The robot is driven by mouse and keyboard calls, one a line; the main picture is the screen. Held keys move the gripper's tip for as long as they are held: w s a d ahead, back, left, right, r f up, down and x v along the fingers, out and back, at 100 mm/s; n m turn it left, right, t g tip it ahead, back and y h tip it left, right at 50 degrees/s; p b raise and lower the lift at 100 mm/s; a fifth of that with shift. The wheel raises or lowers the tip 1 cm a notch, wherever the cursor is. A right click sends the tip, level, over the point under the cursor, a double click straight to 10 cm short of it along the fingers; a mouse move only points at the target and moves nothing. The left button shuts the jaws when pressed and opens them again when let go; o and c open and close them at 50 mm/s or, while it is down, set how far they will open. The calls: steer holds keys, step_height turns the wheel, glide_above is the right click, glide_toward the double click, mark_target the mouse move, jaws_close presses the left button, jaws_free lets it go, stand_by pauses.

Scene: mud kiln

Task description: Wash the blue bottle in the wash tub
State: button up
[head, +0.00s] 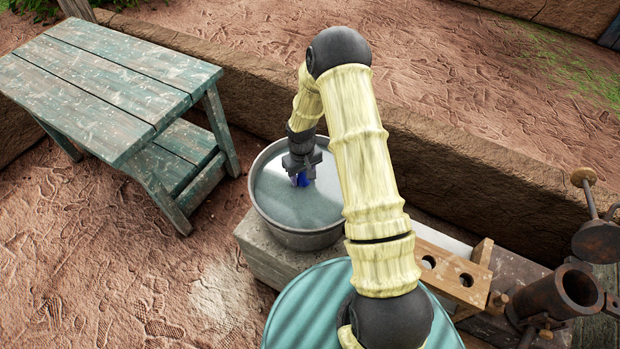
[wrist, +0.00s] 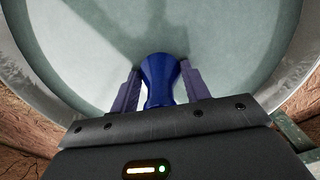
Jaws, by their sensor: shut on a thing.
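The wash tub (head: 311,238) is a round grey metal tub with greenish water, standing on a stone block. My gripper (head: 302,178) points down inside the tub's rim. It is shut on the blue bottle (head: 298,181), of which only a small part shows in the head view. In the wrist view the blue bottle (wrist: 159,78) sits between the two fingers of my gripper (wrist: 160,92), with the pale water beyond it. The bottle's lower part is hidden, and I cannot tell how deep it is in the water.
A worn green wooden table (head: 110,85) with a lower shelf stands at the left. At the right are a wooden block with holes (head: 452,275) and a rusty metal cylinder (head: 568,292). A low earth wall (head: 470,150) runs behind the tub. Bare ground lies left of the tub.

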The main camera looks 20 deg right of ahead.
steer(key=shift+w+a, duration=0.55)
steer(key=shift+d, duration=0.1)
steer(key=s+d, duration=0.4)
steer(key=shift+s+p, duration=0.15)
steer(key=shift+p, duration=0.2)
steer(key=shift+w+a, duration=2.1)
steer(key=shift+w, duration=0.05)
